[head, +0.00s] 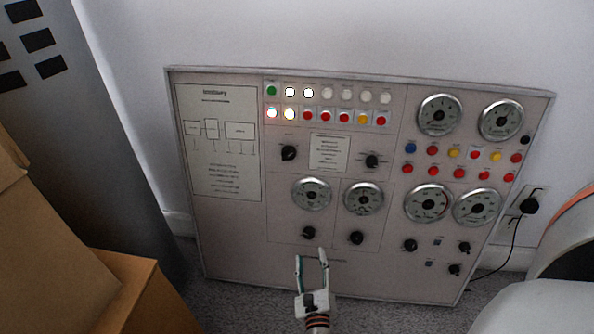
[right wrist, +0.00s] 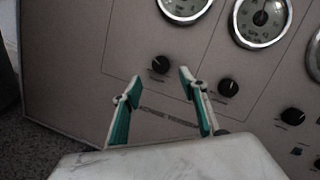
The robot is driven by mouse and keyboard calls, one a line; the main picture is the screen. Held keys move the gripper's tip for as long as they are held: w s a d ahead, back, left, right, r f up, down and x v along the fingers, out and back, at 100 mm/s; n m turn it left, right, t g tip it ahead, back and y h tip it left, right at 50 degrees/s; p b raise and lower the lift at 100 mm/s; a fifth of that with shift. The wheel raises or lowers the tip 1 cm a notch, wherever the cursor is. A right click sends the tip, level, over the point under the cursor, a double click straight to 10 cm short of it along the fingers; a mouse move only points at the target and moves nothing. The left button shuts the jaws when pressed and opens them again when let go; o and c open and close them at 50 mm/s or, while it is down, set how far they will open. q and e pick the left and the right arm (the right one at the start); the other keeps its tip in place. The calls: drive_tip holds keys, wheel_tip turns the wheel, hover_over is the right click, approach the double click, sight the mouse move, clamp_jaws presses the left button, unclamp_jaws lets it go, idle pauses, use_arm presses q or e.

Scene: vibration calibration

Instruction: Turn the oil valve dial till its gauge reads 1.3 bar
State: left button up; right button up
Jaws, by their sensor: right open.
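A grey control panel (head: 235,230) leans against the wall. Two black dials sit low in its middle, a left one (head: 309,232) and a right one (head: 356,238), each below a round gauge: left gauge (head: 311,193), right gauge (head: 363,198). The labels and readings are too small to read, so I cannot tell which dial is the oil valve. My right gripper (head: 311,256) is open and empty, just below the left dial. In the right wrist view the left dial (right wrist: 160,64) shows beyond and between the fingertips (right wrist: 160,77), apart from them; the right dial (right wrist: 228,87) is beside the right finger.
Several more gauges, buttons and knobs fill the panel's right side, including a knob (head: 410,245). Cardboard boxes (head: 60,220) stand at the left by a grey cabinet (head: 110,130). A black plug (head: 529,206) with a cable is at the right. Carpet (head: 375,318) shows below.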

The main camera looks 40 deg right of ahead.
sight(309, 235)
drive_tip(key=b+x, duration=0.1)
drive_tip(key=x, duration=0.5)
drive_tip(key=shift+d, duration=0.15)
use_arm(q)
drive_tip(key=shift+s+d+n, duration=0.1)
drive_tip(key=shift+d+n, duration=0.5)
drive_tip(key=shift+n, duration=0.2)
use_arm(e)
drive_tip(key=shift+w+d+r, duration=0.1)
drive_tip(key=shift+w+d, duration=0.25)
drive_tip(key=shift+w, duration=0.15)
drive_tip(key=c, duration=1.1)
